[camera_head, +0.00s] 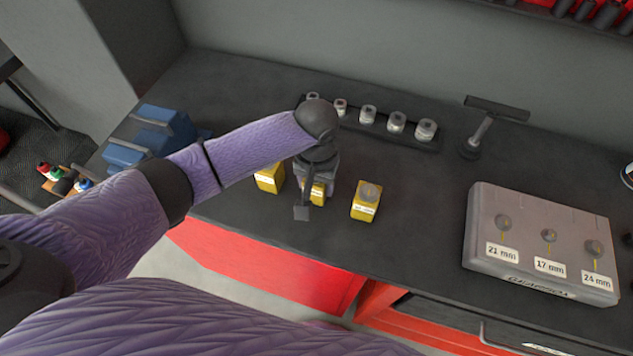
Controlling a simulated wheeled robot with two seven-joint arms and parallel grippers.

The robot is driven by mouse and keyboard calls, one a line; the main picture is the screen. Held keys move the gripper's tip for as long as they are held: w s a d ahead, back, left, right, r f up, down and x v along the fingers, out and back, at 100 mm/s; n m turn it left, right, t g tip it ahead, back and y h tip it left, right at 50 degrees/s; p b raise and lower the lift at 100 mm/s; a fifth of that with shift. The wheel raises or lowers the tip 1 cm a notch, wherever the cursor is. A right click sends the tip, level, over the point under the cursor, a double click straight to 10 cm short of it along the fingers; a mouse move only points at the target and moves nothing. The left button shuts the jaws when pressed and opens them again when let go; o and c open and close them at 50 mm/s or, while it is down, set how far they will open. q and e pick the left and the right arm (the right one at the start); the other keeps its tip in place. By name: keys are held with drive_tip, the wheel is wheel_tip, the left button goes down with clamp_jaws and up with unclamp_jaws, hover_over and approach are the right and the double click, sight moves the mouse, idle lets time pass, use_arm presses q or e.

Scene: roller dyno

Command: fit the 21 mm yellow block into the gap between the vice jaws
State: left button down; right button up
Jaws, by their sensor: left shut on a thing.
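Three yellow blocks are in a row on the dark bench top: a left block (268,179), a middle block (318,194) and a right block (366,203). Their labels are too small to read, so I cannot tell which is 21 mm. My left gripper (312,187) points down over the middle block and is shut on it, hiding most of it. I cannot tell whether that block touches the bench. The blue vice (160,135) stands at the bench's left end, partly behind my left arm. Its jaw gap is not clear. My right gripper is not in view.
A black rack (385,128) with several metal sockets lies behind the blocks. A T-handled tool (485,125) stands to its right. A grey box (540,240) marked 21, 17 and 24 mm sits at right. Bench between right block and box is clear.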

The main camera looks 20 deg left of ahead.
use_arm(q)
wheel_tip(320, 180, up, 11)
drive_tip(key=p, duration=0.4)
drive_tip(key=shift+f, duration=0.15)
wheel_tip(320, 180, up, 9)
drive_tip(key=p, duration=1.2)
